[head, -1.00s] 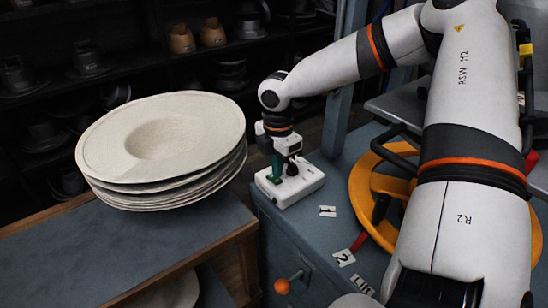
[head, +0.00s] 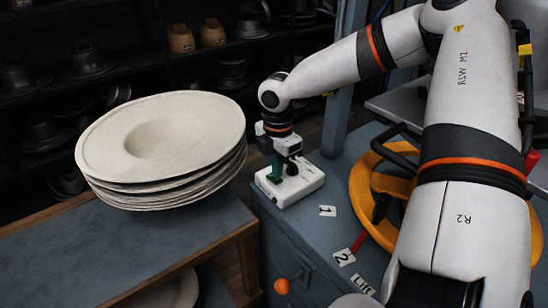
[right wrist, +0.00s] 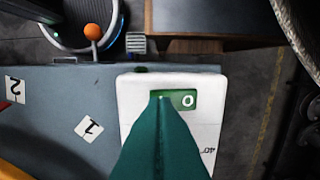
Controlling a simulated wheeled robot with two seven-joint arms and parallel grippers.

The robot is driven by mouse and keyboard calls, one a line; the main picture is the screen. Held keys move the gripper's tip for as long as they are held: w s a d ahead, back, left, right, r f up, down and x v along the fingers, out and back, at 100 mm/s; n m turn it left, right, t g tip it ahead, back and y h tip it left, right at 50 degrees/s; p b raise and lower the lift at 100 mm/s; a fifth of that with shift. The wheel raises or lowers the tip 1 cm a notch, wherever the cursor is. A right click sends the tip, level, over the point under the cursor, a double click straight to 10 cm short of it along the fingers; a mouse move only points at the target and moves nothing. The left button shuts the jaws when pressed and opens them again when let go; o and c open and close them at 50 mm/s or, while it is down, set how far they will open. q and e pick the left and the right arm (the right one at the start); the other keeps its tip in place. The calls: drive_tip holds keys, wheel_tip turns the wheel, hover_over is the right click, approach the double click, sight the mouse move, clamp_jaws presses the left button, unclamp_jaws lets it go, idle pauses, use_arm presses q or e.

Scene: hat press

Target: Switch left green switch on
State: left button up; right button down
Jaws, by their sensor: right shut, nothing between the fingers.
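A white switch box (head: 299,187) sits on the blue-grey cabinet top in the head view. In the right wrist view the white box (right wrist: 137,91) carries a green switch (right wrist: 188,100) marked "0". My right gripper (head: 276,177) points down at the box, its green fingers shut and empty. In the right wrist view the shut fingertips (right wrist: 161,97) lie over the left part of the green switch and hide it there. I cannot tell whether they touch it. A dark knob-like part stands beside the fingers in the head view. My left gripper is not in view.
A stack of cream hats (head: 215,150) stands on the table to the left. Label 1 (head: 327,211) and label 2 (head: 344,257) lie near the box. A yellow ring (head: 365,190) is to its right. An orange knob (head: 282,286) sticks out in front of the cabinet.

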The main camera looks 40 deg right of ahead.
sight(277, 180)
drive_tip(key=shift+f+b, duration=0.4)
drive_tip(key=shift+f, duration=0.4)
drive_tip(key=shift+r, duration=0.1)
wheel_tip(277, 180, up, 7)
drive_tip(key=p, duration=0.7)
idle(0.3)
idle(0.5)
